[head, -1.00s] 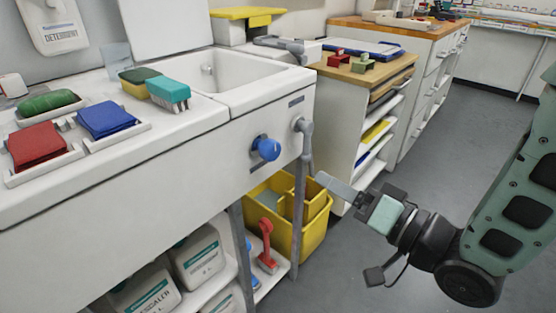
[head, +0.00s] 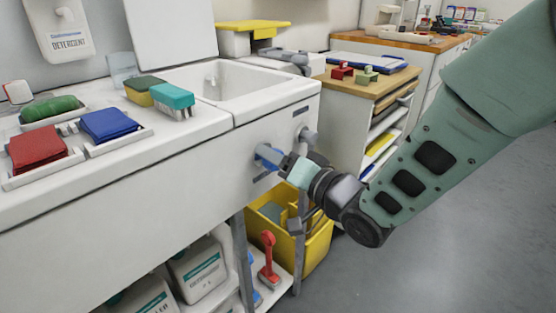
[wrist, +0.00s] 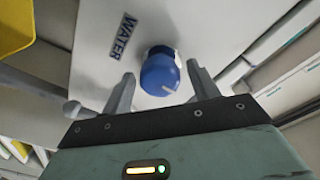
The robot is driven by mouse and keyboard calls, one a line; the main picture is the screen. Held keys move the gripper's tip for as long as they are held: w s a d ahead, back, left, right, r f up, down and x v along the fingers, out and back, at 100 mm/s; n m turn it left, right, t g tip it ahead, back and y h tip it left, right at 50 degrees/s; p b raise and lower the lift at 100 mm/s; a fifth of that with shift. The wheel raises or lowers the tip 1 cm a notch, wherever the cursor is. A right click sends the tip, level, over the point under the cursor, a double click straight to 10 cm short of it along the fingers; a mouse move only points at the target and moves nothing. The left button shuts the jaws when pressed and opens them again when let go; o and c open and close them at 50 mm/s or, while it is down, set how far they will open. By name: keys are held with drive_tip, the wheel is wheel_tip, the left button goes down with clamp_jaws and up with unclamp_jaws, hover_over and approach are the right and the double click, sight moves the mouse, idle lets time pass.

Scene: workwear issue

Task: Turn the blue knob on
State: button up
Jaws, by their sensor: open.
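The blue knob (wrist: 160,76) is on the front panel of the white sink unit, beside a label reading WATER (wrist: 122,37) in the wrist view. A white mark shows on the knob. In the head view the knob (head: 268,153) is partly covered by my gripper (head: 272,158). In the wrist view my gripper (wrist: 161,90) is open, with one finger on each side of the knob. Gaps show between the fingers and the knob, so I see no grip on it.
A yellow bucket (head: 318,245) stands below, near a red brush (head: 268,258). A shelf cart with a wooden top (head: 375,85) is to the right. Open grey floor (head: 440,240) lies at the lower right.

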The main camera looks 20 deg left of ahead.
drive_tip(key=c, duration=0.9)
drive_tip(key=shift+c, duration=0.2)
drive_tip(key=shift+f+n+b, duration=0.1)
drive_tip(key=shift+n+b, duration=1.1)
drive_tip(key=shift+n, duration=0.3)
drive_tip(key=n+b, duration=0.3)
drive_tip(key=n, duration=0.1)
drive_tip(key=shift+f+n+y+b, duration=0.1)
drive_tip(key=shift+n+y+b, duration=0.2)
drive_tip(key=shift+y, duration=0.1)
drive_tip(key=n+b, duration=0.4)
drive_tip(key=n, duration=0.2)
drive_tip(key=shift+r+g, duration=0.2)
drive_tip(key=shift+g, duration=0.1)
